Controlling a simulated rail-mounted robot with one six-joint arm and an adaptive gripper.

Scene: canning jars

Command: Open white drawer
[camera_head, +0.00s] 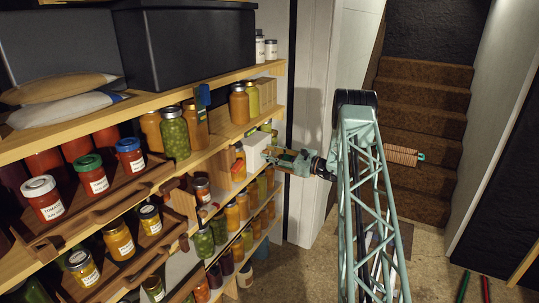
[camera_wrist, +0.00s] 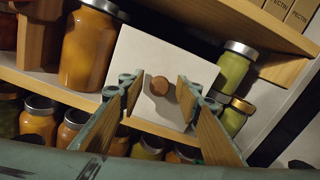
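The white drawer (camera_wrist: 150,58) is a plain white front with a round brown knob (camera_wrist: 159,86), set on a wooden shelf between jars. It looks shut or nearly so, but its depth is hard to tell. In the head view the white drawer (camera_head: 254,148) is on the shelf unit's right part, partly hidden by my gripper (camera_head: 268,157). In the wrist view my gripper (camera_wrist: 158,93) is open. Its two wood-faced fingers are on either side of the knob, with visible gaps between them and it. I cannot tell whether the tips reach past the knob.
An orange jar (camera_wrist: 88,45) stands left of the drawer and a green jar (camera_wrist: 235,66) right of it. More jars fill the shelf below. A wooden shelf board (camera_wrist: 215,22) runs just above. Open floor (camera_head: 310,245) lies in front of the shelves, with stairs (camera_head: 425,100) behind my arm.

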